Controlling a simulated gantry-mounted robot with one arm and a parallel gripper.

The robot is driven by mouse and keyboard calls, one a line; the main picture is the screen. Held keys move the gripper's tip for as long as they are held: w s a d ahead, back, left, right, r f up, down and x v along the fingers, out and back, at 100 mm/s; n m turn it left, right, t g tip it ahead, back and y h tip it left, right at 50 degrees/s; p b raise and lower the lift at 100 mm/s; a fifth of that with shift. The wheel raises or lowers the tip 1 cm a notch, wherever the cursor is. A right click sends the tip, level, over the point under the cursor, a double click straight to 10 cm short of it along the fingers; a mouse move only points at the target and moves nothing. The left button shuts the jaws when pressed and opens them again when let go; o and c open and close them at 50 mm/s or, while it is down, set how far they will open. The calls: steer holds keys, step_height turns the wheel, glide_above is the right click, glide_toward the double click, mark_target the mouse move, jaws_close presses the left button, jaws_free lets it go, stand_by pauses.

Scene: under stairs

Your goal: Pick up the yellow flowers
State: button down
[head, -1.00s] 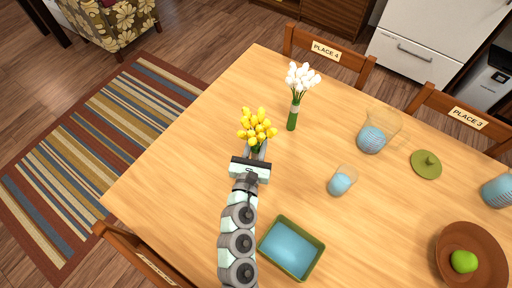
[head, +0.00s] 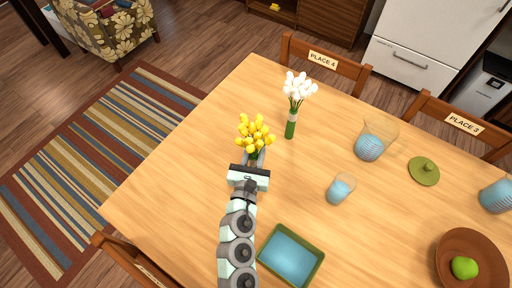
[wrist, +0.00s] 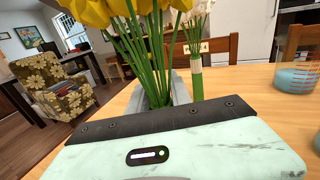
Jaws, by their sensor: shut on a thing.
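The yellow flowers (head: 256,132) are a bunch of yellow blooms on green stems, near the left side of the wooden table. My gripper (head: 255,160) is at their stems and shut on them. In the wrist view the green stems (wrist: 150,62) rise from between the fingers, with the yellow blooms (wrist: 110,10) cut off at the top edge. The lower ends of the stems are hidden behind my gripper body. Whether the flowers touch the table cannot be told.
White flowers (head: 298,88) with a green base stand just right of the yellow ones. A glass cup (head: 340,188), a larger glass jug (head: 371,141), a green lid (head: 423,170), a blue-filled green tray (head: 266,250) and a brown bowl (head: 447,255) are also on the table (head: 190,160).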

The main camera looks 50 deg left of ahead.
mark_target(256, 118)
step_height(256, 118, up, 17)
steer(key=p, duration=0.8)
steer(key=shift+r+p, duration=0.95)
steer(key=c, duration=1.7)
jaws_free()
steer(key=shift+c, duration=0.2)
jaws_close()
